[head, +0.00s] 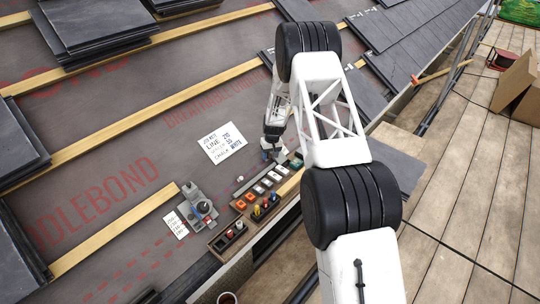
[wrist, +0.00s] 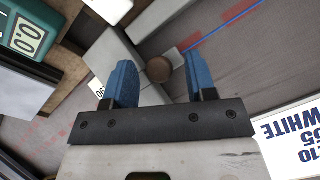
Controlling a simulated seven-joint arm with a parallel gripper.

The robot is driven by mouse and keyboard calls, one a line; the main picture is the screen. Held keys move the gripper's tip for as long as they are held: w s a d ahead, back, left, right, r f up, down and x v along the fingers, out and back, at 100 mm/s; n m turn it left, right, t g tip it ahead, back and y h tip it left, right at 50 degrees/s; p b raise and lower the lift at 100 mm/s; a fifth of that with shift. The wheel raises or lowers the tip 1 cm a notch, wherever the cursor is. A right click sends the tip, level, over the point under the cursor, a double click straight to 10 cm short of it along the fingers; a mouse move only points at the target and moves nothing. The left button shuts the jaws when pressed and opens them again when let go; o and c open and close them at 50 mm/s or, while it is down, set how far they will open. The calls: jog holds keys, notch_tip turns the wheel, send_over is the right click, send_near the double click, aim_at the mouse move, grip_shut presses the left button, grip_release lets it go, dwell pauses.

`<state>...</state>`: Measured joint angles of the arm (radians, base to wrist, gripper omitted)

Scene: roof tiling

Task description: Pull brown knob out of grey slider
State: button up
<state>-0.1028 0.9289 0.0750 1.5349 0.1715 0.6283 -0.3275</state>
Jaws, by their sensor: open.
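The brown knob (wrist: 158,69) is a round dark disc in the wrist view. It appears between my two blue fingertips, apart from both in the picture; how far below them it is I cannot tell. The grey slider (wrist: 112,58) is a pale grey block beside the knob, partly hidden by my left finger. My gripper (wrist: 158,64) is open with nothing held. In the head view my gripper (head: 272,139) points down just above the far end of the wooden tray; the knob is too small to make out there.
A wooden tray (head: 214,243) with several coloured buttons and levers runs along the batten. A grey device (head: 198,206) stands left of it. A white written card (head: 222,143) lies left of my gripper. A teal display (wrist: 28,36) is at the wrist view's upper left.

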grip_shut()
jog(key=shift+s+a, duration=1.55)
jog(key=shift+s, duration=0.05)
grip_release()
notch_tip(320, 180, up, 8)
jog(key=shift+d+f, duration=0.15)
jog(key=shift+d, duration=0.25)
jog(key=shift+w, duration=0.1)
